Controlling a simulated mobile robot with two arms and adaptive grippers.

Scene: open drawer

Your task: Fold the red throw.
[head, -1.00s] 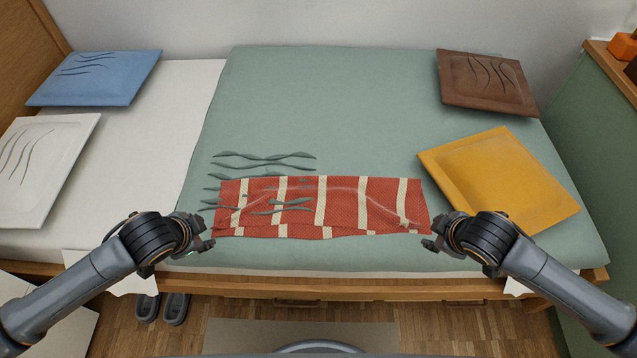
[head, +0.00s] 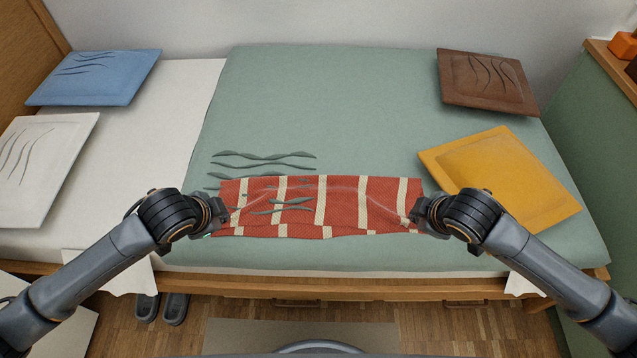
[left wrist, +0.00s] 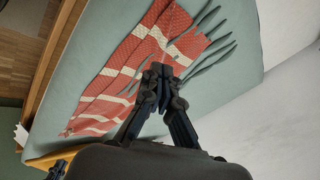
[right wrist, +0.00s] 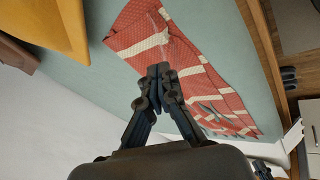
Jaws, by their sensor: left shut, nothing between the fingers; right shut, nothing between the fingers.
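The red throw (head: 341,209) with cream stripes lies as a long flat strip near the front edge of the bed. Green folds of the bed cover poke through its left part. My left gripper (head: 222,214) is shut and empty at the throw's left end. In the left wrist view its closed fingertips (left wrist: 160,70) show over the throw (left wrist: 133,60). My right gripper (head: 418,214) is shut and empty at the throw's right end. In the right wrist view its closed fingertips (right wrist: 158,70) are at the throw's edge (right wrist: 190,62). I cannot tell whether either gripper touches the cloth.
A yellow cushion (head: 500,180) lies right of the throw, with a brown cushion (head: 487,82) behind it. Blue (head: 95,78) and white (head: 40,170) cushions lie at left. The green bed cover (head: 330,100) behind the throw is clear. Slippers (head: 175,309) stand on the floor.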

